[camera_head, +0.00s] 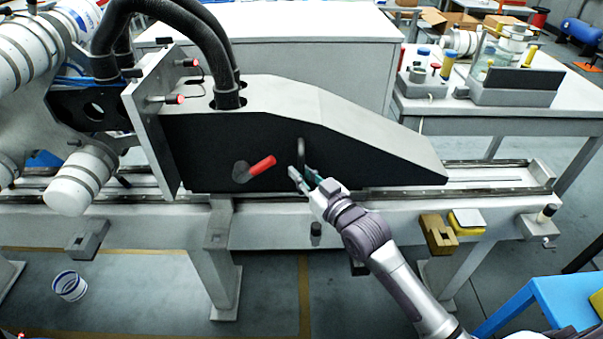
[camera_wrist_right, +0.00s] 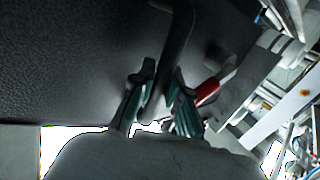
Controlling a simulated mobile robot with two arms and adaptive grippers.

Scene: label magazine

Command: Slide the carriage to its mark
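The carriage (camera_head: 330,118) is a long housing with a grey top and a black side, tapering to the right, sitting on a long rail (camera_head: 500,180). A dark upright handle (camera_head: 301,153) stands out from its black side and shows large in the right wrist view (camera_wrist_right: 180,35). A red-gripped lever (camera_head: 262,166) is left of the handle and also shows in the wrist view (camera_wrist_right: 207,92). My right gripper (camera_head: 303,176) is at the handle's lower part, its teal-padded fingers (camera_wrist_right: 162,85) apart on either side of the bar. Contact is unclear. I cannot make out the mark. My left gripper is out of view.
Brown (camera_head: 438,233) and yellow (camera_head: 467,222) blocks sit on the rail bed's front, right of my gripper. An end stop (camera_head: 540,222) is at its right end. The rail right of the carriage looks clear. Thick black hoses (camera_head: 170,15) enter the carriage top.

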